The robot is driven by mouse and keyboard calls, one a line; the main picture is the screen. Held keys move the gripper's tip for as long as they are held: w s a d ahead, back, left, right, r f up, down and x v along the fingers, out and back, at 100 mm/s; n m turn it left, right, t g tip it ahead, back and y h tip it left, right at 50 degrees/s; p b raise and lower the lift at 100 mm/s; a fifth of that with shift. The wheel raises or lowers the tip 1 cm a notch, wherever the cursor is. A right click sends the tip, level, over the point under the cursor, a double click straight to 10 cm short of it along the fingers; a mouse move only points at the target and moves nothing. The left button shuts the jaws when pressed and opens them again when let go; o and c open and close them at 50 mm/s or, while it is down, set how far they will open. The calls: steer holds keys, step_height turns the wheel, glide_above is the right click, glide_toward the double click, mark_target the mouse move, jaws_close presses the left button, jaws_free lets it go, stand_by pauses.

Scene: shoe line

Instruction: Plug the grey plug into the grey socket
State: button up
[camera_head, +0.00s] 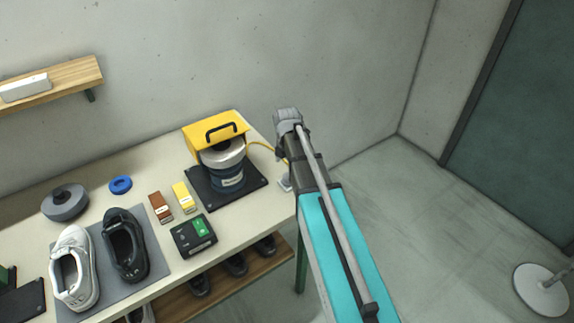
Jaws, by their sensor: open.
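A small light-grey piece (285,184) sits at the right edge of the table, partly hidden behind my arm. I cannot tell if it is the grey plug or the grey socket. A yellow cable (262,146) runs from the yellow-topped machine (214,138) to the right and passes behind my arm. Its far end is hidden. No other plug or socket can be made out. My arm stands in front of the table's right end, with its grey end part near the cable. I can make out no gripper fingers, and nothing is seen held.
The table (150,185) carries a white shoe (76,268) and a black shoe (125,245) on a grey mat. A green-buttoned box (193,236), a brown box (160,207) and a yellow box (184,197) stand near the machine. The floor at right is mostly clear.

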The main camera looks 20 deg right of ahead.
steer(key=shift+r+p, duration=0.35)
steer(key=shift+r, duration=0.3)
steer(key=shift+s+a+r+p, duration=0.15)
steer(key=shift+a+r+p, duration=0.25)
steer(key=shift+r+p, duration=0.3)
steer(key=shift+s+a+r+p, duration=0.2)
steer(key=shift+a+r+p, duration=0.25)
steer(key=shift+r+p, duration=0.25)
steer(key=shift+s+a+r+p, duration=0.15)
steer(key=shift+a+r+p, duration=0.25)
steer(key=shift+r+p, duration=0.3)
steer(key=shift+s, duration=0.1)
steer(key=s+a+m, duration=0.2)
steer(key=s+m, duration=1.2)
steer(key=m, duration=1)
steer(key=shift+s+a+m, duration=0.3)
steer(key=shift+s+a, duration=0.05)
steer(key=shift+a, duration=0.05)
